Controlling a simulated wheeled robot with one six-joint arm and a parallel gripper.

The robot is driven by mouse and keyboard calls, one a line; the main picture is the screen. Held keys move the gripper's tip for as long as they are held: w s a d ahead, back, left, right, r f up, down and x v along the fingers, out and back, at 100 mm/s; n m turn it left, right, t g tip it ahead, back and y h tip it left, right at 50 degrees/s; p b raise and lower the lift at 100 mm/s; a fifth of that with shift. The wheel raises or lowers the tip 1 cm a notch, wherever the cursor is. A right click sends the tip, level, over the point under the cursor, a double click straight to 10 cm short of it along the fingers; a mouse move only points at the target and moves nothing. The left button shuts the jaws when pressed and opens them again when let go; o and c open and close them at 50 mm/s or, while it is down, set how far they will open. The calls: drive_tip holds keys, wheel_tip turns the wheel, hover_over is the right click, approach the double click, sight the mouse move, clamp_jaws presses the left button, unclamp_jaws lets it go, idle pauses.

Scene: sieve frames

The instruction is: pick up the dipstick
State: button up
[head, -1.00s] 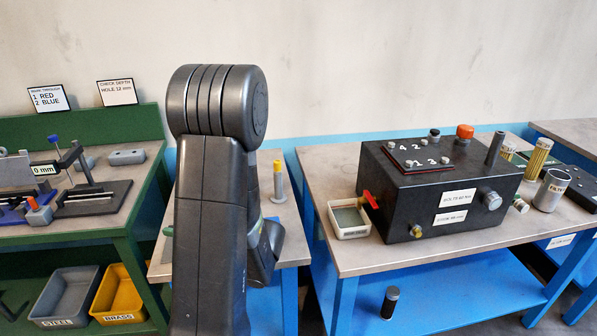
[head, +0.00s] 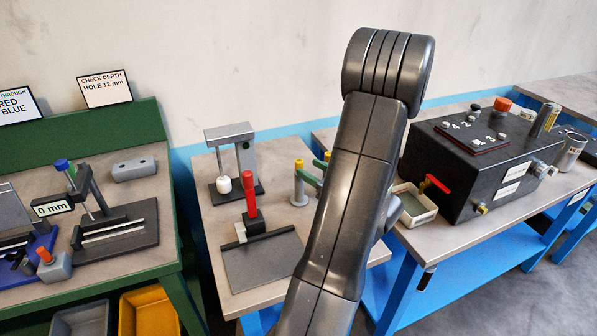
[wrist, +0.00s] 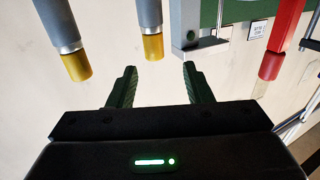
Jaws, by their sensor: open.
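I cannot tell for sure which thing is the dipstick. A black box (head: 455,172) on the blue table carries an orange knob (head: 502,104), a small dark cap (head: 475,108) and a red lever (head: 434,184). My gripper (wrist: 159,68) is open and empty in the wrist view, with its dark green fingers spread apart. A yellow-tipped grey post (wrist: 153,45) shows just beyond the gap between them. A second yellow-tipped post (wrist: 74,60) is nearer at the left. In the head view, a yellow-topped post (head: 299,183) stands left of my arm, which hides part of the area.
A red upright handle (head: 250,195) stands on a dark plate (head: 262,265), in front of a grey stand (head: 240,160). A white tray (head: 414,208) sits beside the box. A green bench (head: 150,250) with a depth gauge is at the left.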

sight(302, 163)
drive_tip(key=shift+w+d+f+p+x, duration=0.15)
drive_tip(key=shift+p+x, duration=0.1)
drive_tip(key=shift+x, duration=1.25)
drive_tip(key=shift+w+d+f+p+x, duration=0.15)
drive_tip(key=shift+p+x, duration=0.1)
drive_tip(key=shift+x, duration=1.25)
drive_tip(key=shift+a, duration=0.1)
clamp_jaws()
